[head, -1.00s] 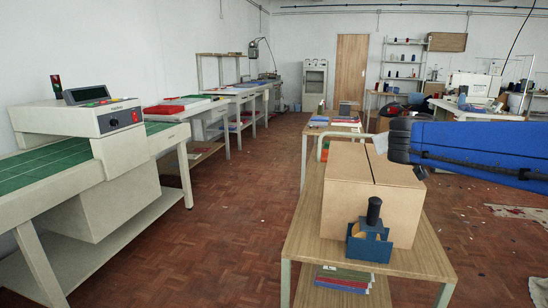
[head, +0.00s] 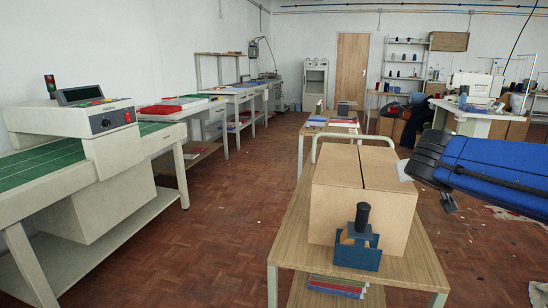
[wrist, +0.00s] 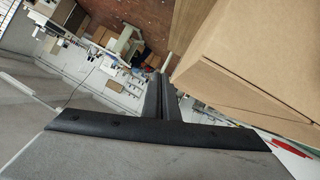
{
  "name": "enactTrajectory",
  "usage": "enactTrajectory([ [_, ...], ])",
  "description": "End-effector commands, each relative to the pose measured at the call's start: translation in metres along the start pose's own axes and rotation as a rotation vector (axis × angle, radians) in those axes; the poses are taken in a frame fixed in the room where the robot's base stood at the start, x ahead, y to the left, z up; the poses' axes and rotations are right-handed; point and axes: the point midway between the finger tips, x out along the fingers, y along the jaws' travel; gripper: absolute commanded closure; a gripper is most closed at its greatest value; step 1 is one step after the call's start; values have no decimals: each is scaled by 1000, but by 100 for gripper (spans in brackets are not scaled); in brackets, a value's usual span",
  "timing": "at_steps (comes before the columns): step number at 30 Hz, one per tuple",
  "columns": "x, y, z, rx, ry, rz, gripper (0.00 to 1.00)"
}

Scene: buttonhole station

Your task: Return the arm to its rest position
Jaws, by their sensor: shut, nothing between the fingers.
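My gripper (wrist: 161,97) shows in the wrist view as two dark fingers lying close together, shut and empty. The wrist view is tilted, and the fingers point away toward the far shelves and floor. In the head view my blue arm reaches in from the right edge. The box also fills the upper right of the wrist view (wrist: 262,62), close beside the fingers.
The box stands on a wooden cart (head: 285,240), with a blue holder and black-handled tool (head: 357,256) at its front. A machine with a green bed (head: 98,115) stands left. Tables line the left wall. Parquet floor (head: 215,225) is open between them.

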Motion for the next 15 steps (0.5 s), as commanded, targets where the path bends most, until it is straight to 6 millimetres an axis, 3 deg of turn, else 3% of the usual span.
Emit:
enactTrajectory([
  [8, -44, 1, 114, 20, -249, -60, 100],
  [15, -101, -32, 221, 20, -482, -241, 100],
])
